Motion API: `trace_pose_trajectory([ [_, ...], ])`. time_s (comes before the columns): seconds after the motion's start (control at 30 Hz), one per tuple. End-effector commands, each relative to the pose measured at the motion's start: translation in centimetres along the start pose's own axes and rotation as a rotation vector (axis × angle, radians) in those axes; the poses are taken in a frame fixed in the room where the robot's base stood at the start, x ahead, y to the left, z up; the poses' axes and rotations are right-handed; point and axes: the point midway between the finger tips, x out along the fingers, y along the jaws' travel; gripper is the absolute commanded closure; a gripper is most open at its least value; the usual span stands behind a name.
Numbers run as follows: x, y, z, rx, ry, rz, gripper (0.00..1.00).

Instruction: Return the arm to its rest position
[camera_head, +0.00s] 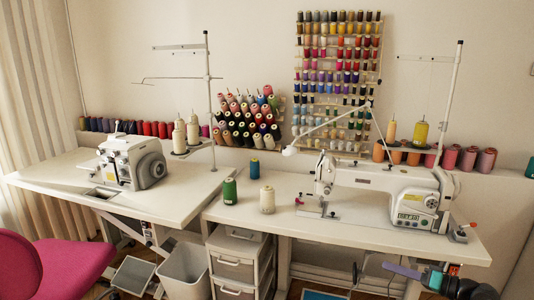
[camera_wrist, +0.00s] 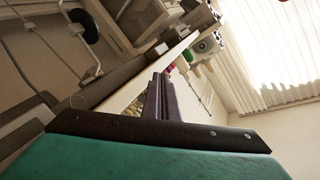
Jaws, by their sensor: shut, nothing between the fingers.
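My gripper (camera_head: 392,267) is at the lower right of the head view, in front of the right table's front edge, with purple fingers pointing left. It is empty and its fingers are together. In the wrist view the shut fingers (camera_wrist: 157,98) stick out beyond a dark bracket and a teal body. My dark arm reaches in from the bottom right corner of the head view.
The right sewing table (camera_head: 300,215) carries a white sewing machine (camera_head: 385,195), a green spool (camera_head: 230,191), a blue spool (camera_head: 254,169) and a cream spool (camera_head: 267,199). Drawers (camera_head: 236,265), a bin (camera_head: 186,272) and a pink chair (camera_head: 50,265) stand left of my gripper.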

Motion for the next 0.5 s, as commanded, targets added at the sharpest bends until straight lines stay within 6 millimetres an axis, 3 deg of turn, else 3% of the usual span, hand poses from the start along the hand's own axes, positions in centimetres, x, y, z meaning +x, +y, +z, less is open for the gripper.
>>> trace_pose_trajectory([
  [0.03, 1.8, -0.6, 1.0, 0.012, -0.029, -0.017, 1.00],
  [0.2, 6.8, -1.6, 5.3, 0.048, -0.131, -0.053, 1.00],
  [0.5, 14.2, -3.9, 14.6, 0.118, -0.346, -0.082, 1.00],
])
